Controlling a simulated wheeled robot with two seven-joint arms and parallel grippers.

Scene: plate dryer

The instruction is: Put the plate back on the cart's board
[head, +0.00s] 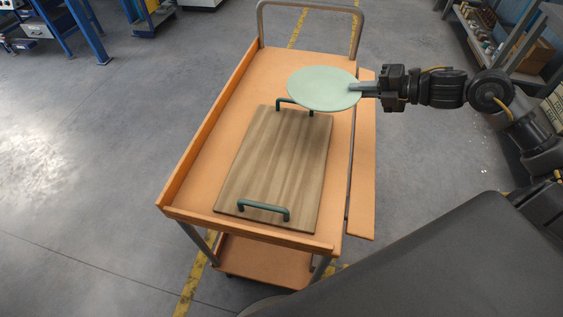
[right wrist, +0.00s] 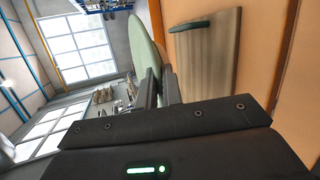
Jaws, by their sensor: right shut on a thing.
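My right gripper (head: 366,89) is shut on the right edge of a pale green plate (head: 320,89). The plate is held roughly flat above the far part of the cart, overlapping the board's far handle in the head view. In the right wrist view the plate (right wrist: 146,45) shows edge-on between the fingers (right wrist: 160,88). The wooden board (head: 275,165) lies on the cart's orange top (head: 195,185), with a dark green handle at each end. The board (right wrist: 208,60) also shows in the right wrist view, apart from the plate. My left gripper is not in view.
The cart has a raised rim, a grey push rail (head: 311,6) at the far end and a lower orange shelf (head: 262,262). Shelving with boxes (head: 520,45) stands at the far right. Blue-legged benches stand at the far left. The floor left of the cart is clear.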

